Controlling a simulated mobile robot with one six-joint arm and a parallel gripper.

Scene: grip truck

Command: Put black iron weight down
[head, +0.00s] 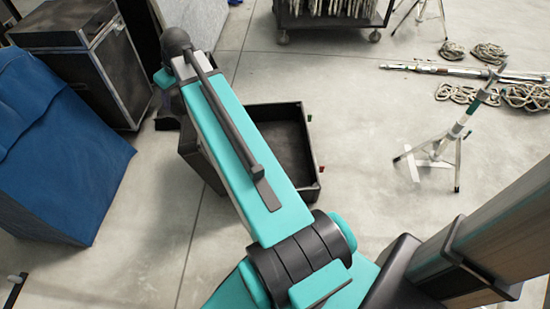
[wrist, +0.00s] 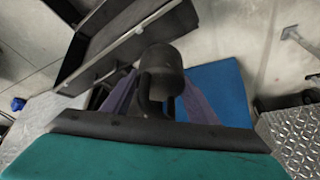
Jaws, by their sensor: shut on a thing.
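The black iron weight (wrist: 163,64) shows in the middle of the wrist view, a dark rounded block with a curved handle part below it. My gripper (wrist: 158,98) is shut on it, with a greyish-purple finger on each side. The weight is held in front of the open black box, which fills the upper left of that view. How far it hangs above anything, I cannot tell.
The open black box (head: 309,162) stands on the concrete floor, partly behind my arm. A blue-covered block (head: 55,150) and a black case (head: 75,45) stand at left. A light stand (head: 435,155) and coiled ropes (head: 520,95) are at right. Floor between is clear.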

